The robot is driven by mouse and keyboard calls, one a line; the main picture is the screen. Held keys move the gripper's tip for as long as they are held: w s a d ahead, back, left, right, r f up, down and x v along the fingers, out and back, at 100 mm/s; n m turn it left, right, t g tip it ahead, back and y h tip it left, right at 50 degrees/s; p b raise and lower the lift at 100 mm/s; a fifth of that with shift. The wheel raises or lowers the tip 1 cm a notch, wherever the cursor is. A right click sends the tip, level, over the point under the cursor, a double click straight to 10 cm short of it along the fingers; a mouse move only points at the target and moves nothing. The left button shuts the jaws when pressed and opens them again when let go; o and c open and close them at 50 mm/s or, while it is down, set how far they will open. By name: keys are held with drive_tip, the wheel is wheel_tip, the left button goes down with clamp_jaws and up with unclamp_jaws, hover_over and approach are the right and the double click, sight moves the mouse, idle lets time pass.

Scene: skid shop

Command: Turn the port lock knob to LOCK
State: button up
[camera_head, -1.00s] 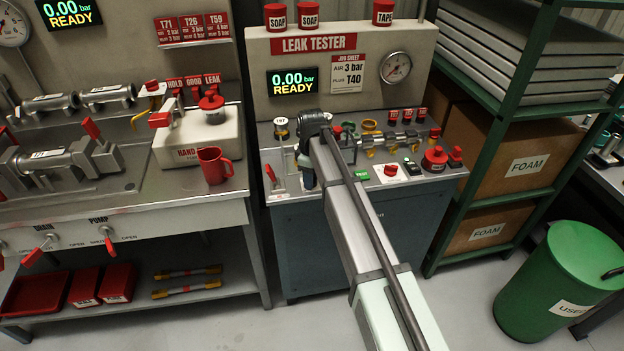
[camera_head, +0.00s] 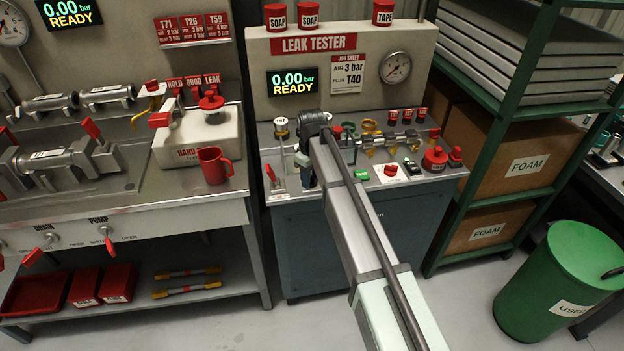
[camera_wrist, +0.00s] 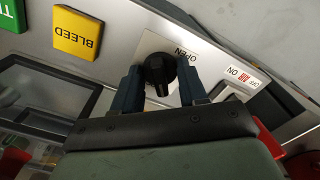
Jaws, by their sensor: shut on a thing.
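A round black knob (camera_wrist: 160,68) with a short ridge sits on the pale panel in the wrist view. An OPEN label (camera_wrist: 187,55) reads upside down beside it, and no LOCK word is visible. My gripper (camera_wrist: 162,77) has one dark finger on each side of the knob and is shut on it. The ridge points toward the bottom of the wrist view, toward my palm. In the head view my gripper (camera_head: 304,172) is at the left front of the leak tester bench (camera_head: 335,185), and my arm hides the knob there.
A yellow BLEED button (camera_wrist: 79,33) and a green button (camera_wrist: 8,14) lie left of the knob in the wrist view. A switch marked ON and OFF (camera_wrist: 272,100) is to its right. A red-handled lever (camera_head: 270,174) stands left of my gripper.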

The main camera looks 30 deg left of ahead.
idle(0.3)
drive_tip(key=shift+m, duration=1.2)
drive_tip(key=shift+m, duration=1.1)
drive_tip(key=o, duration=0.3)
